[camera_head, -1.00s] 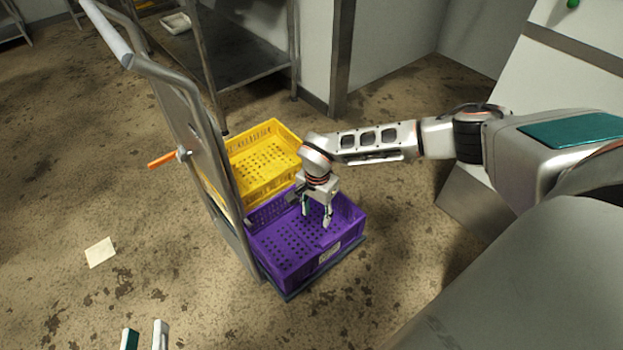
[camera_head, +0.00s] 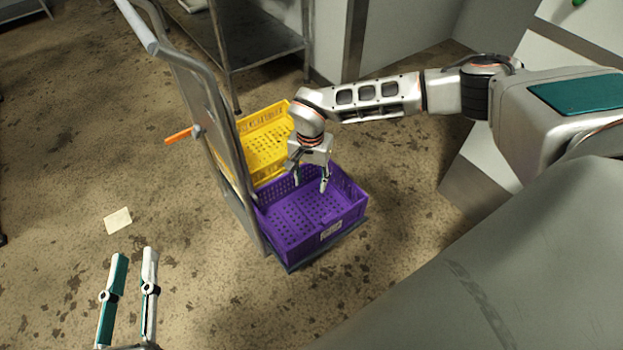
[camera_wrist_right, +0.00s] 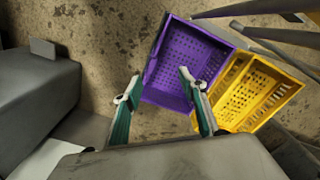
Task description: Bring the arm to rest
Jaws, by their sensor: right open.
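My right gripper (camera_head: 310,184) is open and empty. In the head view it points down over the back part of a purple crate (camera_head: 347,222). In the right wrist view its two fingers (camera_wrist_right: 159,76) are spread, with the purple crate (camera_wrist_right: 160,93) beyond them. I see nothing inside the crate. My left gripper (camera_head: 135,253) is at the bottom left of the head view, over bare floor. Its two teal and light fingers stand apart with nothing between them.
A yellow crate (camera_head: 262,118) sits behind the purple one, both at the foot of a grey hand truck (camera_head: 205,98) with an orange lever. A metal shelf (camera_head: 262,42) stands behind. A pale sheet (camera_head: 118,221) lies on the floor, which is otherwise clear at left.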

